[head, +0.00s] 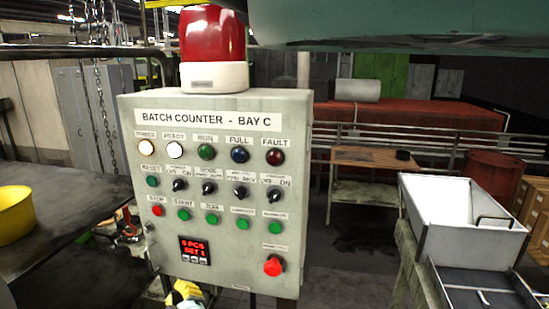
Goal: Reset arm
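I cannot make out my gripper or arm in the head view. A grey control box labelled "BATCH COUNTER - BAY C" (135,180) stands upright close in front of me. Its two leftmost top lamps (160,148) glow pale; the green, blue and red lamps to their right look dark. Below are rows of small buttons and black selector knobs (210,188). A small display (195,249) shows red digits, and a larger red button (273,266) sits at lower right. A red beacon (212,48) on a white base tops the box.
A dark table (70,220) with a yellow bowl (14,214) is at left, near hanging chains (98,100). A white bin (462,222) stands at right, with a dark tray (482,290) before it. Open floor (345,260) lies between box and bin.

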